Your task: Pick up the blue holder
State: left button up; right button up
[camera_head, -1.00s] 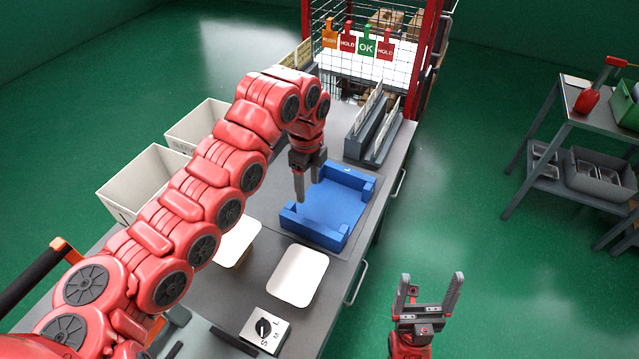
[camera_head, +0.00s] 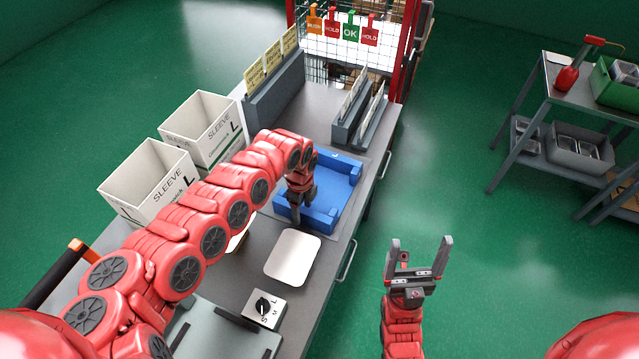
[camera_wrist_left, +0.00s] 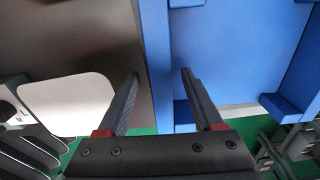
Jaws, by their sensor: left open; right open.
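The blue holder (camera_head: 338,185) is a tray-like block with raised walls and corners, lying on the grey workbench in the head view. My left gripper (camera_head: 297,217) is at its near-left edge, fingers pointing down. In the left wrist view the left gripper (camera_wrist_left: 158,92) is open, with a raised wall of the blue holder (camera_wrist_left: 156,50) showing between its two fingers. No contact is visible, and I cannot tell how deep the fingers reach. My arm hides part of the holder's left side in the head view. My right gripper (camera_head: 418,258) is open and empty, above the floor right of the bench.
A white rounded plate (camera_head: 292,257) and a dial box (camera_head: 264,306) lie on the bench nearer me. Two white sleeve bins (camera_head: 150,185) stand on the left. Grey slotted racks (camera_head: 358,115) stand behind the holder. A shelf cart (camera_head: 560,110) stands at the far right.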

pick_arm(q)
notch_tip(320, 180, down, 2)
jog(key=shift+w, duration=0.1)
grip_shut()
dwell(0.4)
